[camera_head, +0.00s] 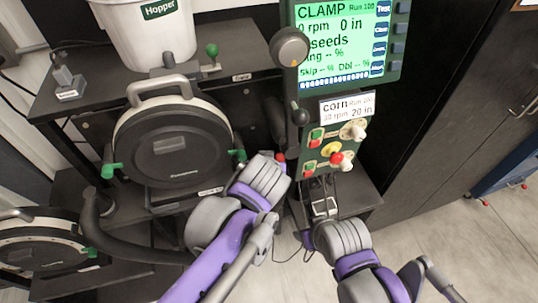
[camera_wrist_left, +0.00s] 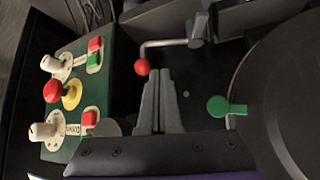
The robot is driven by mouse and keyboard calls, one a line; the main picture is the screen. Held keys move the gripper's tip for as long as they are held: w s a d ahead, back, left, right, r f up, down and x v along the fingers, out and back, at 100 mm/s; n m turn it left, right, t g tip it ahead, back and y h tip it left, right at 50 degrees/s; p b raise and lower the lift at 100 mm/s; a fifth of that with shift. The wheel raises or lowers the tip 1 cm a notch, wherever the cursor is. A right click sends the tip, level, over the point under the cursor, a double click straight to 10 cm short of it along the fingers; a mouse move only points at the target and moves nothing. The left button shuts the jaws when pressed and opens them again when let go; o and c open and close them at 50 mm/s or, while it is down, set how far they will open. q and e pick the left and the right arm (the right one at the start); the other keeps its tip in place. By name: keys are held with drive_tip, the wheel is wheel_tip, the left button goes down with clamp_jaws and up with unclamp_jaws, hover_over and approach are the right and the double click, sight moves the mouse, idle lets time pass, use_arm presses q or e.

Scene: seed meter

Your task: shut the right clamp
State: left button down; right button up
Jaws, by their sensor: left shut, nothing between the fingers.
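The round black seed meter (camera_head: 175,145) stands on the stand, with a green tab (camera_head: 113,170) on its left and another (camera_head: 238,155) on its right. A green tab (camera_wrist_left: 218,106) also shows beside the housing in the left wrist view. A bent metal lever with a red ball (camera_wrist_left: 141,67) is fixed to a bracket; its ball shows red in the head view (camera_head: 281,157). My left gripper (camera_wrist_left: 159,72) is shut and empty, its tips close to the red ball; touching is unclear. My right gripper (camera_head: 321,206) is low, right of the left arm; its fingers are indistinct.
A panel with buttons and knobs (camera_head: 334,150) stands right of the meter, under a screen (camera_head: 345,45) reading CLAMP. A white hopper (camera_head: 148,28) is behind. A second round meter (camera_head: 40,240) sits lower left. Floor at the right is clear.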

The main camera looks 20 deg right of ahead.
use_arm(q)
drive_tip(key=b+x, duration=0.1)
drive_tip(key=x, duration=0.8)
drive_tip(key=shift+w+f, duration=0.2)
drive_tip(key=shift+f, duration=0.15)
